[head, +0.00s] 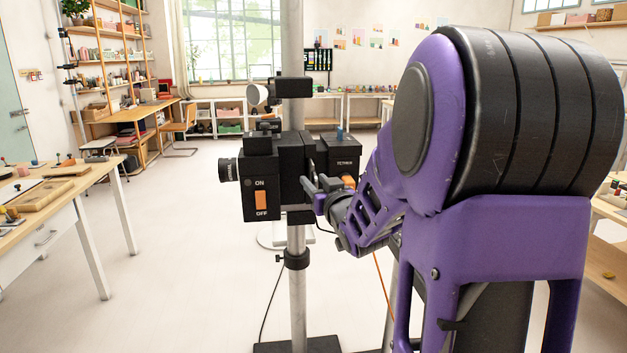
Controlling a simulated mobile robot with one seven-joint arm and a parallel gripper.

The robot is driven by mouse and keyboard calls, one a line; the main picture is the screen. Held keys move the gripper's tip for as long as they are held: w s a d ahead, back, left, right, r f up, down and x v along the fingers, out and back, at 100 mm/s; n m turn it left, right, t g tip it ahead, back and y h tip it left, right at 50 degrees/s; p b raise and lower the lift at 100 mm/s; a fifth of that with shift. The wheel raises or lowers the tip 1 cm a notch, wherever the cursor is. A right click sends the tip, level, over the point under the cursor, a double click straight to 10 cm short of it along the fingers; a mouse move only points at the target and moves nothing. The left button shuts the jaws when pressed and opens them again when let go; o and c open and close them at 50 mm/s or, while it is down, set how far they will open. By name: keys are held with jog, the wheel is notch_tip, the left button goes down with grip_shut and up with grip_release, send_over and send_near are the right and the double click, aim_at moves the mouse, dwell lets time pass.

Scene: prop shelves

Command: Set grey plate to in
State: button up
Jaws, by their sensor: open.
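A black camera-like device (275,168) stands on a grey metal pole in the middle of the head view. Its near box has an orange switch (261,200) between the words ON and OFF. A second black box (336,150) on its right carries small white lettering and a blue knob on top. I cannot make out a grey plate for certain. My gripper (314,193) is open, close to the device's right side below the lettered box. I cannot tell whether it touches anything. My gripper and purple arm hide part of that side.
The pole (298,300) has a dark base at the bottom edge. A black cable and an orange cable hang near it. A work table (60,215) with tools stands at the left. Pale floor (180,260) is free between table and pole.

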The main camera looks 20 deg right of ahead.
grip_shut()
jog(key=shift+a, duration=0.2)
dwell(1.2)
